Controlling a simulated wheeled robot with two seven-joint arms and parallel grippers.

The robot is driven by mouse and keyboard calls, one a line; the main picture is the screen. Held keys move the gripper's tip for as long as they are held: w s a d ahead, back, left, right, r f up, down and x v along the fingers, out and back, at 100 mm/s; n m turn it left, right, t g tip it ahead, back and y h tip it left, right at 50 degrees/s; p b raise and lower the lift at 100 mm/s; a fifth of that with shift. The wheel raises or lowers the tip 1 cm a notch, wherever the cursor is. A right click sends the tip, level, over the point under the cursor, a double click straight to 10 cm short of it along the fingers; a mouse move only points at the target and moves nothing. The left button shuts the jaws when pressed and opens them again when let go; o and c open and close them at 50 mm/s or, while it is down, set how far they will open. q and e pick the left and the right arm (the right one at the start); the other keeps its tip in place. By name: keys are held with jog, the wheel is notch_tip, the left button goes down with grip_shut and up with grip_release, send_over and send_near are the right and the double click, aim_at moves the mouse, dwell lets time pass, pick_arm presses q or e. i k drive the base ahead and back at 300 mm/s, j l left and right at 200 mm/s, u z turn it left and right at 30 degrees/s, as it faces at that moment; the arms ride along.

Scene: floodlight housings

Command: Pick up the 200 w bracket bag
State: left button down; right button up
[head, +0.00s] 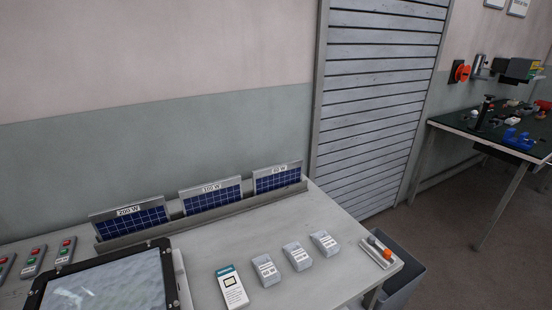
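Three small grey-white bags with dark printed labels lie in a slanting row on the grey table. The near one (266,270) is leftmost, the middle one (297,256) is beside it, and the far one (324,243) is rightmost. They lie apart from each other. Their print is too small to read surely, so I cannot tell which is the 200 W bracket bag. Neither of my grippers is in view.
Solar panels marked 200 W (130,222), 100 W (211,197) and a third (277,178) stand in a rack behind. A teal-white packet (232,290) and a black-framed floodlight (105,287) are left. A small tray (380,253) sits at the right edge, above a grey bin (402,287).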

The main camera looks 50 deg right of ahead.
aim_at(300, 260)
jog(key=l+z, duration=0.1)
jog(key=z, duration=1.7)
jog(key=i+l+u, duration=0.15)
jog(key=l, duration=0.25)
jog(key=l+u, duration=0.15)
jog(key=l, duration=0.25)
jog(key=i+l+u, duration=0.15)
jog(key=l, duration=0.3)
